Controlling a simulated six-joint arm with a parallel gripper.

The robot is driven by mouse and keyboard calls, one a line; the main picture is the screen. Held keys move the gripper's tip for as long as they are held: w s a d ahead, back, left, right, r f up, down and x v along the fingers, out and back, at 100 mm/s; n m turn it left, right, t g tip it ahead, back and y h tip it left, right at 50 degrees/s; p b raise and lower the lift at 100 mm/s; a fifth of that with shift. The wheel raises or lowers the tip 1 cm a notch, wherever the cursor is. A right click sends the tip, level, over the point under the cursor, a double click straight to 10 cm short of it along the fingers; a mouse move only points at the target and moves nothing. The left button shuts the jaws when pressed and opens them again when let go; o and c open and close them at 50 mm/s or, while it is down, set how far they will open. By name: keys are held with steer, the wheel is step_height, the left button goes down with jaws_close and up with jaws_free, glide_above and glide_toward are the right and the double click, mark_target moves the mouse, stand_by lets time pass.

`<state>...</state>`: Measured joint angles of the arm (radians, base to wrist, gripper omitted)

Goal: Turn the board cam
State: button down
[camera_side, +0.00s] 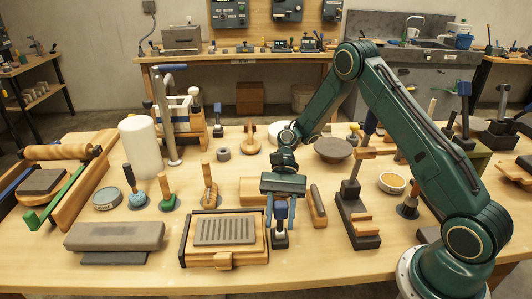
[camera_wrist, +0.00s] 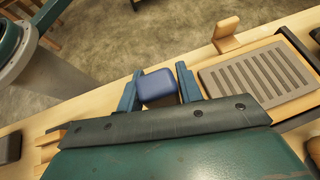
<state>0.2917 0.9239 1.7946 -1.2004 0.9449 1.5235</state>
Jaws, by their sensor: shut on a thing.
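A board with a grey ribbed panel (camera_side: 225,231) lies in a wooden frame at the front middle of the bench. A small wooden piece (camera_side: 223,261), which looks like the board cam, sits at its front edge; it also shows in the wrist view (camera_wrist: 226,36), standing up past the frame. My gripper (camera_side: 281,217) is just right of the board, pointing down. It is shut on a blue knob (camera_wrist: 158,87), which sits between its blue fingers.
A wooden-handled block (camera_side: 317,206) stands close right of my gripper, and a dark stepped stand (camera_side: 357,215) is further right. A grey stone block (camera_side: 114,236) lies left of the board. The bench's front strip is clear.

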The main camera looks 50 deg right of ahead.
steer(key=shift+w+d+g+y, duration=0.3)
steer(key=shift+d+g+y, duration=0.1)
steer(key=shift+y, duration=0.1)
stand_by(0.4)
steer(key=c, duration=0.9)
jaws_free()
steer(key=shift+c, duration=0.2)
steer(key=shift+s+a+r, duration=0.1)
steer(key=shift+a, duration=0.1)
